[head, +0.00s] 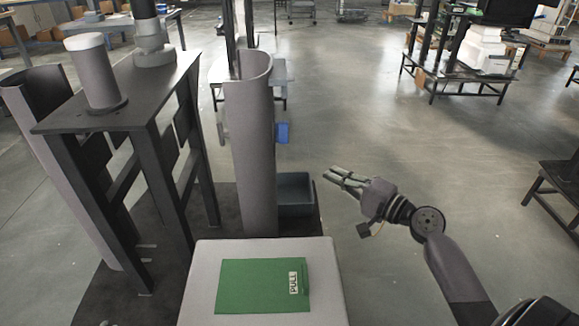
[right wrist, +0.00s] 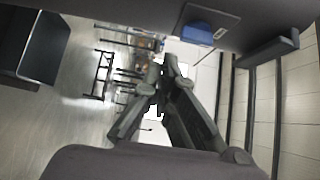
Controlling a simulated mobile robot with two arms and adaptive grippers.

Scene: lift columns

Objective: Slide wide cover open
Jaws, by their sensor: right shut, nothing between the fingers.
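A flat green panel (head: 247,287) with a white "PULL" label (head: 293,283) at its right side lies on top of a white box (head: 326,275) at the bottom of the head view. I take this panel to be the wide cover. It lies within the box top, with a white margin at its left, back and right. My right gripper (head: 346,178) is shut and empty, above the floor to the right of and beyond the box, apart from the panel. Its fingers also show in the right wrist view (right wrist: 168,72), closed together at the tips. My left gripper is not in view.
A tall grey column (head: 254,150) stands behind the box, with a blue part (head: 282,133) on its right side. A dark bin (head: 297,190) sits beside its base. A black stand (head: 120,118) fills the left. The floor right of the box is open.

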